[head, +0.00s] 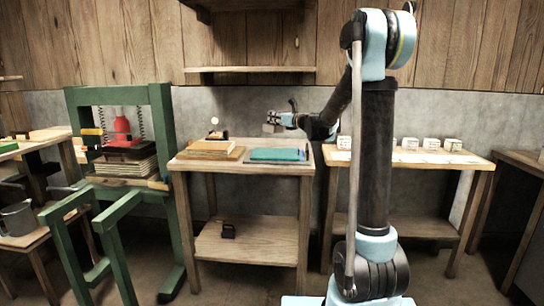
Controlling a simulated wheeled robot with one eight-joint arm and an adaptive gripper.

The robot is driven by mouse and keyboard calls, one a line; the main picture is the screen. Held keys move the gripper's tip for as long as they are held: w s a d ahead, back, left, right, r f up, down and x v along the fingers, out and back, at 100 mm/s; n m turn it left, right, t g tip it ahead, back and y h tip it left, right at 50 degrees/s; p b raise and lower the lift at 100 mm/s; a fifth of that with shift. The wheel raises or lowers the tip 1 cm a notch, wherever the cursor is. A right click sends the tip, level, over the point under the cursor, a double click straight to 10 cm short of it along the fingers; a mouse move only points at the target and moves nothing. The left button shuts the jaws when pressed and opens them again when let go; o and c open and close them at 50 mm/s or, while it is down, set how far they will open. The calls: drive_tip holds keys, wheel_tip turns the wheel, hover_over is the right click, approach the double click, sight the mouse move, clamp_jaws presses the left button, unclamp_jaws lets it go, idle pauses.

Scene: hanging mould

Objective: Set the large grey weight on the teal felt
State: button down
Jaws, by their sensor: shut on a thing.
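The teal felt (276,154) lies flat on the right half of the wooden table. My gripper (281,120) is above the table, over the felt and a little behind it in the picture. It is shut on a small pale grey block, which looks like the large grey weight (270,121), and holds it clear of the felt. The fingers cover part of the block, and its exact shape is too small to tell.
A green press (162,120) stands farther left. Several pale blocks (432,143) sit on the right table. A dark item (228,230) is on the lower shelf.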

drive_tip(key=shift+s+a, duration=0.15)
drive_tip(key=shift+a, duration=0.2)
drive_tip(key=shift+a+f, duration=0.1)
drive_tip(key=shift+f, duration=0.35)
wheel_tip(320, 180, down, 9)
drive_tip(key=c, duration=1.7)
unclamp_jaws()
